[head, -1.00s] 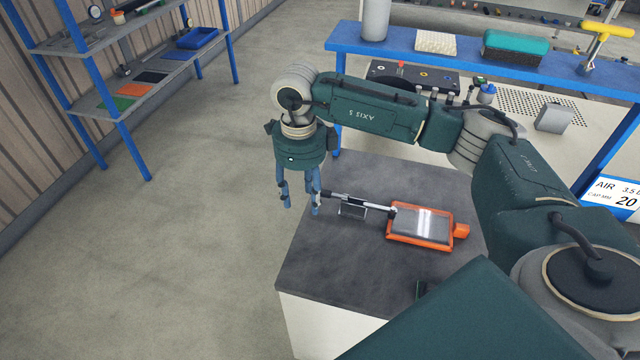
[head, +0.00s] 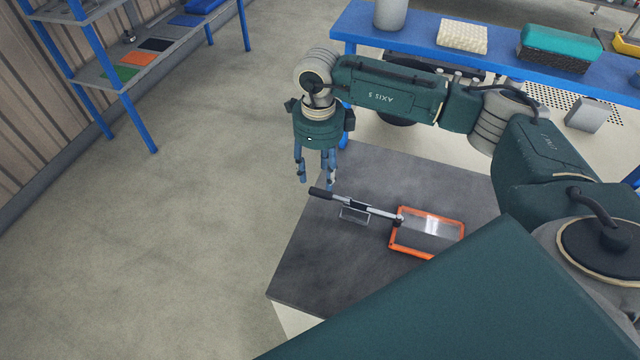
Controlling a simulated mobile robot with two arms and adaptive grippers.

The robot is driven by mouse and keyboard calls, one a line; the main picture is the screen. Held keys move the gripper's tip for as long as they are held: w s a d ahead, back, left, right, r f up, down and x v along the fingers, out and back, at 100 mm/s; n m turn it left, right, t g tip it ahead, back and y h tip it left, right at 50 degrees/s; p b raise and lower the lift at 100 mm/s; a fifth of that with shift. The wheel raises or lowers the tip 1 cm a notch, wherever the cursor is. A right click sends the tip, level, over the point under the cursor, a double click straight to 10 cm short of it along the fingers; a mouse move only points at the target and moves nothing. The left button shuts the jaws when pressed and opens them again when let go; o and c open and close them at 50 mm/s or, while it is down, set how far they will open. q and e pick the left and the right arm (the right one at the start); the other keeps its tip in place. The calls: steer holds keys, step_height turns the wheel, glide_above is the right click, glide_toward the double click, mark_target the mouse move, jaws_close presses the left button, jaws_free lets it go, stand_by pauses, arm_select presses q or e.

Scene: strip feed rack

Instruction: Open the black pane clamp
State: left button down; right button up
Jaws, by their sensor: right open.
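A black-handled clamp lever (head: 378,211) lies over the dark top of a low block (head: 310,262). Its silver rod runs from the black grip (head: 321,193) to the near-left edge of an orange-framed pane (head: 432,229). A small black bracket (head: 355,214) sits beside the rod. My right gripper (head: 316,184) points down with its fingers apart, just above and behind the grip in the picture; it holds nothing. Whether a finger touches the grip I cannot tell. My left gripper is not in view.
A blue-edged bench (head: 480,60) at the back carries a grey cylinder (head: 391,14), a cream block (head: 462,37) and a teal-topped brush (head: 556,47). A blue shelf rack (head: 130,75) stands at the left. The floor between is clear.

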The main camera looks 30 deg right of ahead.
mark_target(319, 193)
step_height(319, 193, down, 6)
steer(key=shift+d+f+p, duration=0.1)
steer(key=shift+p, duration=0.65)
steer(key=shift+f, duration=0.35)
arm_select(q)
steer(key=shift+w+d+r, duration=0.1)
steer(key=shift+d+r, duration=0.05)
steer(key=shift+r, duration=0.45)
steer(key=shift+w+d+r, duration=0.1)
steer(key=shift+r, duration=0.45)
arm_select(e)
steer(key=shift+f, duration=0.3)
steer(key=shift+w, duration=0.1)
steer(key=c, duration=1.1)
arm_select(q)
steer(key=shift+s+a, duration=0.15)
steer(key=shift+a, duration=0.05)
arm_select(e)
jaws_close()
